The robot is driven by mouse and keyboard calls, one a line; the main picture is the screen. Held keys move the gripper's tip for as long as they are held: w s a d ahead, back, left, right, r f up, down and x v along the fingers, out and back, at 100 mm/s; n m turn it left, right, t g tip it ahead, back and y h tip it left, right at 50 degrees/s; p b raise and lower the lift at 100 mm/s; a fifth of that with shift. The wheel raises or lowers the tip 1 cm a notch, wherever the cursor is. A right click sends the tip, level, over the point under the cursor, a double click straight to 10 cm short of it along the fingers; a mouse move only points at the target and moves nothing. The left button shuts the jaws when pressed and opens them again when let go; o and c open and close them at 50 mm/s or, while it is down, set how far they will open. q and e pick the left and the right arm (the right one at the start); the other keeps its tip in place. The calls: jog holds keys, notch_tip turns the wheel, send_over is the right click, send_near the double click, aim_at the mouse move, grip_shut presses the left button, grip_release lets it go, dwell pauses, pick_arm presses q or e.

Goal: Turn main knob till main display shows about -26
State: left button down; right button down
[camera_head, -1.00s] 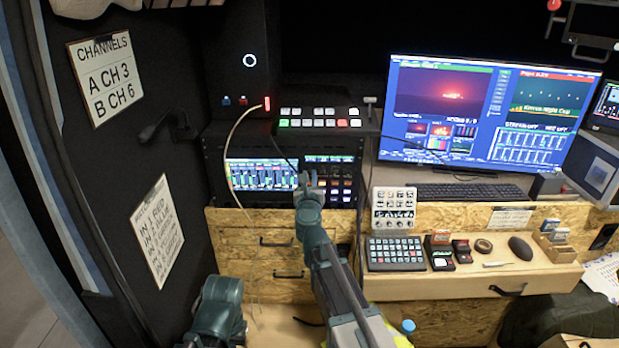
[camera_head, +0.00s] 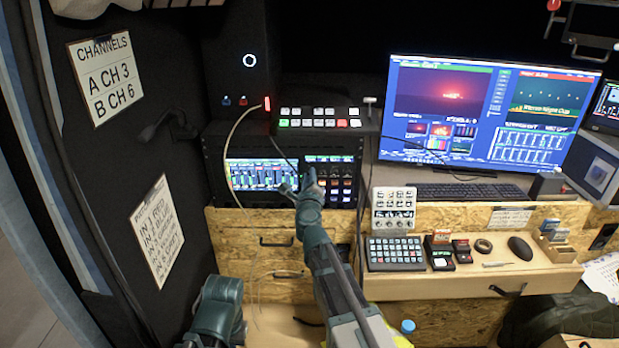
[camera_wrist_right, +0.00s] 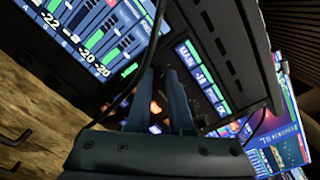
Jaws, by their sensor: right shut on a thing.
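The main display appears to be the dark-blue panel (camera_head: 330,160) on the right half of the black rack unit. In the right wrist view its narrow screen (camera_wrist_right: 194,68) shows white figures and green bars, too small and tilted to read surely. My right gripper (camera_head: 298,184) is at the rack front, just below and left of that panel; its two fingers (camera_wrist_right: 157,84) point at the front in the wrist view. It is shut on the main knob, which is mostly hidden between the fingers. Of my left arm only a teal link shows, low at the left.
A meter screen (camera_head: 255,174) is left of the gripper. Lit buttons (camera_head: 343,186) lie close at its right. A thin cable (camera_wrist_right: 148,52) crosses near the fingers. A switcher (camera_head: 318,120) sits on the rack, and wooden drawers (camera_head: 280,250) are below.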

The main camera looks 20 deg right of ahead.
jog(key=n, duration=0.6)
jog(key=shift+n, duration=0.3)
dwell(0.5)
jog(key=c, duration=1.1)
grip_release()
